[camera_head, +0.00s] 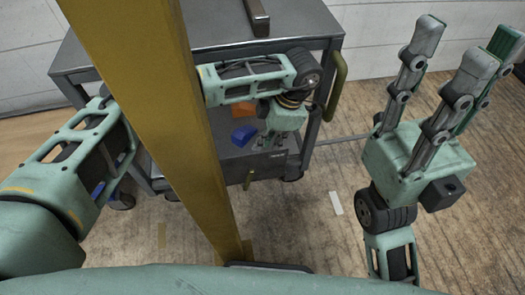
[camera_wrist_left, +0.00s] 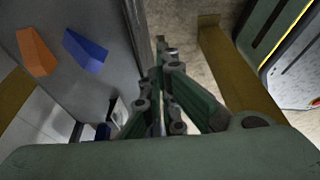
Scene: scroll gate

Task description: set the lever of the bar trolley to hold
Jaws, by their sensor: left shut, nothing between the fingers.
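The grey bar trolley (camera_head: 190,45) stands behind an ochre post in the head view. Contact with the lever cannot be made out. My right gripper (camera_head: 445,60) points up, fingers spread, empty, away from the trolley.
The ochre post (camera_head: 160,90) rises between me and the trolley, across the front of my left arm. An olive handle (camera_head: 337,85) sticks out at the trolley's right side. A dark bar (camera_head: 257,18) lies on its top. Wooden floor (camera_head: 310,235) is free to the right.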

